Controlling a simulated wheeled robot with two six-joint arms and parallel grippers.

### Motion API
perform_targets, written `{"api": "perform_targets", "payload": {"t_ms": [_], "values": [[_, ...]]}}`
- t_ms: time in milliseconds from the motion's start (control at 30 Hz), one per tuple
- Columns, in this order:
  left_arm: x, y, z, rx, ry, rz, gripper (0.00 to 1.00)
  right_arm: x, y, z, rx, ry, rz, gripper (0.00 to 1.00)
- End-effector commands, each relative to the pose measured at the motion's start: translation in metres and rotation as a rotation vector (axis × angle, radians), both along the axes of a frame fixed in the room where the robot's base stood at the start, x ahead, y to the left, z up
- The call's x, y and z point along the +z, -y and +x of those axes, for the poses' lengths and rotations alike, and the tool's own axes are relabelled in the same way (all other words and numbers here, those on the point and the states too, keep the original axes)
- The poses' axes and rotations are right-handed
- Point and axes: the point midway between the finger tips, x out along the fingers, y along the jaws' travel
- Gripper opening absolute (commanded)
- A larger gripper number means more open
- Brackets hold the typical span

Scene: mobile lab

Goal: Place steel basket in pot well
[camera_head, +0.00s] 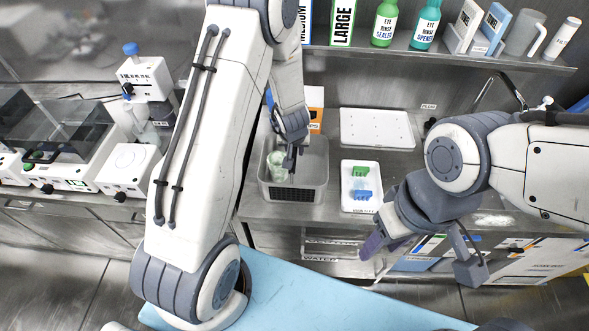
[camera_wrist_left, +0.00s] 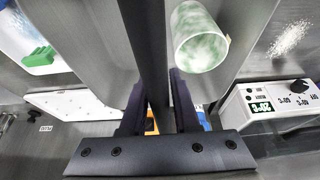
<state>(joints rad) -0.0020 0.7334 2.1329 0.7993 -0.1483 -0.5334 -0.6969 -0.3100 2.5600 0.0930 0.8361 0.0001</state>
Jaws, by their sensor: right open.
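A grey metal basket-like bin (camera_head: 323,170) with a dark grille on its front stands on the steel bench. A mottled green-white cup (camera_head: 278,163) is inside it at the left; the cup also shows in the left wrist view (camera_wrist_left: 203,48). My left gripper (camera_head: 290,160) points down at the bin beside the cup. In the left wrist view a dark bar (camera_wrist_left: 152,50) runs between its fingers; I cannot tell whether they grip it. My right gripper (camera_head: 422,258) is open and empty at the bench's front right. I cannot make out a separate pot well.
A white tray (camera_head: 347,205) with green and blue pieces lies right of the bin. A white perforated board (camera_head: 380,115) lies behind it. White instruments (camera_head: 128,180) stand at the left. A shelf with bottles (camera_head: 385,22) runs along the back.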

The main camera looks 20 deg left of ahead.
Motion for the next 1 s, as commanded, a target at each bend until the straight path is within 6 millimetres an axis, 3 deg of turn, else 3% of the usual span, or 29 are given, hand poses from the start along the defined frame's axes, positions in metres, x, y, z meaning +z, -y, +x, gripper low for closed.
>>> {"api": "perform_targets", "payload": {"t_ms": [500,533,600,1000], "values": [[-0.004,0.0,-0.0001,0.0,0.0,0.0,0.3,-0.0022,0.0,0.0,0.0,0.0,0.0,0.5],[-0.004,0.0,-0.0001,0.0,0.0,0.0,0.26,-0.0022,0.0,0.0,0.0,0.0,0.0,0.5],[-0.004,0.0,-0.0001,0.0,0.0,0.0,0.0,-0.0022,0.0,0.0,0.0,0.0,0.0,0.5],[-0.0041,0.0,-0.0001,0.0,0.0,0.0,0.0,-0.0023,0.0,0.0,0.0,0.0,0.0,0.5]]}}
